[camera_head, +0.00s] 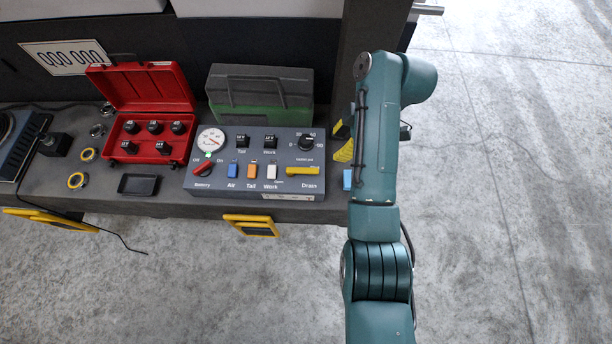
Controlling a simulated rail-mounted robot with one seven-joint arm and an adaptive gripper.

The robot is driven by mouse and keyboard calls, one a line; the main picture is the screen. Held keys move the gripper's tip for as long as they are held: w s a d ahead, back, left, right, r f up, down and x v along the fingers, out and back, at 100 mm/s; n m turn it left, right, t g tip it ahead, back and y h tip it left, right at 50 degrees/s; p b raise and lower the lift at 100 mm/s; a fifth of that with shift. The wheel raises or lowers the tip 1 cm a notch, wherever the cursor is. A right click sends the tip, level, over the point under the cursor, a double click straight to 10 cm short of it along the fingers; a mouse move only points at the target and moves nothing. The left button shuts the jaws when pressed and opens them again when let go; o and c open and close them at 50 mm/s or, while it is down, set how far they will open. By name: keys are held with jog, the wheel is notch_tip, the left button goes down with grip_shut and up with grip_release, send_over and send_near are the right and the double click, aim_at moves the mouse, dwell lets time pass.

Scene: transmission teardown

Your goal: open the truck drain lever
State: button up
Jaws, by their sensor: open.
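The drain lever (303,171) is a yellow bar lying sideways at the right end of the grey control panel (210,186). The word "Drain" is printed just below it. Small lettering above and beside it is too small to read. The lever shows unobstructed, with the panel's right edge close beside it. My teal arm rises on the right side of the picture, to the right of the panel and apart from the lever. My gripper does not show; the arm's far end is hidden or out of sight.
The panel also has a round gauge (211,139), a red battery switch (203,169), blue, orange and white switches, and black knobs. An open red case (117,144) and a green-black case (294,117) stand nearby. Small yellow and blue items sit between the panel and my arm.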

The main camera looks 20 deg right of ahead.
aim_at(311, 170)
jog(key=b+x, duration=0.2)
jog(key=x, duration=0.6)
jog(key=b+x, duration=0.2)
jog(key=x, duration=0.6)
jog(key=shift+w+a, duration=0.15)
jog(key=shift+w, duration=0.05)
grip_shut()
jog(key=shift+f, duration=0.1)
